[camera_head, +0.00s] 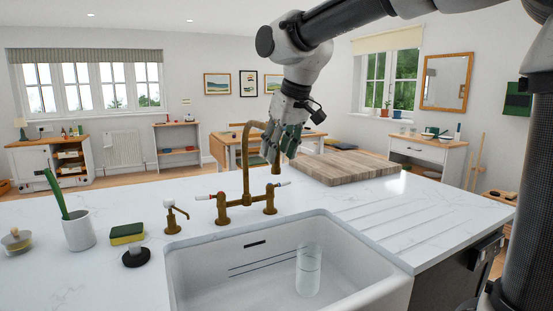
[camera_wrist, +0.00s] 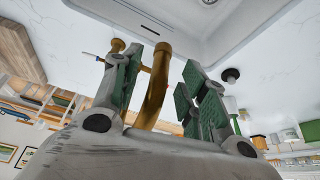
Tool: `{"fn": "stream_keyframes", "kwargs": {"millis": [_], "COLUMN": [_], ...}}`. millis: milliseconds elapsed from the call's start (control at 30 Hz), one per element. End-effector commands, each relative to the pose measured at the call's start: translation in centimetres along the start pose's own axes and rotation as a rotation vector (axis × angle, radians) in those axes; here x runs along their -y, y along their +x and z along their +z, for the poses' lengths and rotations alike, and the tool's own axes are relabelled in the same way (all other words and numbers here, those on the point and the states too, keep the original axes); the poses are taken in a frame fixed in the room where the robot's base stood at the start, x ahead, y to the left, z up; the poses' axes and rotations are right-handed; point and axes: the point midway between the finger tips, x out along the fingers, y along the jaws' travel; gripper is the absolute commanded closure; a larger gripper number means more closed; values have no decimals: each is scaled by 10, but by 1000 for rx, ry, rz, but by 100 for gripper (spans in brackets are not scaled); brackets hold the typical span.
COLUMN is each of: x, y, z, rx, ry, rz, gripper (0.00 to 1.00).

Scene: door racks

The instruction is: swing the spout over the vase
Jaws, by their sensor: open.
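The brass tap stands behind the sink, and its tall curved spout (camera_head: 246,165) arches up to my gripper. The spout's outer end hangs toward the right, over the worktop near the right tap valve. A clear glass vase (camera_head: 308,270) stands upright in the sink, right of and nearer than the spout. My gripper (camera_head: 283,146) is open beside the spout's outer part. In the wrist view the spout (camera_wrist: 156,85) passes between the green-padded fingers of my gripper (camera_wrist: 160,68), with a gap showing at the right finger. Contact at the left finger is unclear.
The white sink (camera_head: 205,262) has a front rim and walls around the vase. A wooden board (camera_head: 345,167) lies behind right. The grooved drainer at right is clear.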

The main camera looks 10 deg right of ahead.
Motion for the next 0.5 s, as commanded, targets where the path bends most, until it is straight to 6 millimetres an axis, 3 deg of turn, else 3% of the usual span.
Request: {"fn": "stream_keyframes", "kwargs": {"millis": [200,500], "x": [0,0], "y": [27,32], "z": [1,1], "rx": [2,0], "ry": [0,1], "rz": [0,0], "gripper": [57,57]}}
